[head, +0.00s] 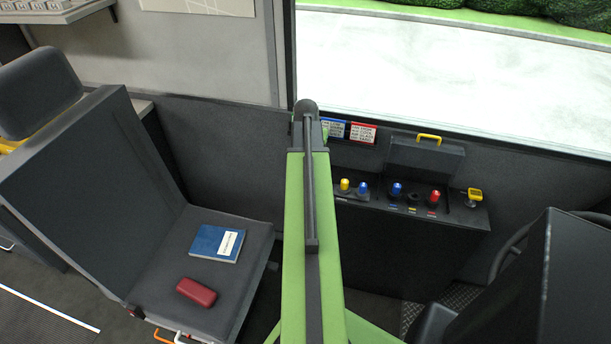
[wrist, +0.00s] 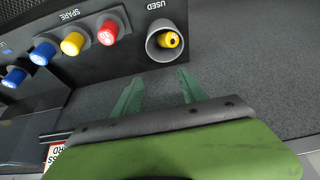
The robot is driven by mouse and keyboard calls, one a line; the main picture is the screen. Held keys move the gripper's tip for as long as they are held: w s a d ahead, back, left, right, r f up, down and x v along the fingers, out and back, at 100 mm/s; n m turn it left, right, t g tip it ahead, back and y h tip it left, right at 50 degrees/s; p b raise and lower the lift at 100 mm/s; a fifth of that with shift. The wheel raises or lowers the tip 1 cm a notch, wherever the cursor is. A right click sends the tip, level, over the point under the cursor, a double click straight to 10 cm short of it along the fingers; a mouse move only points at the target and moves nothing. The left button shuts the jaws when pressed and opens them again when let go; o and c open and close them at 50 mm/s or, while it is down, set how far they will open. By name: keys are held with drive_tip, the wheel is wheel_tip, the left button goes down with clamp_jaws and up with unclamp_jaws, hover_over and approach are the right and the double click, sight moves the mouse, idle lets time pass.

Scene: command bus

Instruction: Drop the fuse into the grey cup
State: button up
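The grey cup (wrist: 151,43), under the label USED, stands at the top centre of the wrist view. A yellow fuse (wrist: 170,40) with a dark end lies inside it. My gripper (wrist: 161,80) is open, its two green fingers apart with nothing between them. The fingertips are just below the cup in the picture and apart from the fuse.
Beside the cup, a SPARE row holds a red (wrist: 107,32), a yellow (wrist: 72,43) and blue fuses (wrist: 42,55). The head view shows more fuses on the console, a lidded box (head: 427,158), and a seat (head: 195,280) with a blue book (head: 212,243) and red case (head: 196,291).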

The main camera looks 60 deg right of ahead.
drive_tip(key=p+v, duration=1.6)
drive_tip(key=v, duration=0.1)
drive_tip(key=shift+r, duration=0.25)
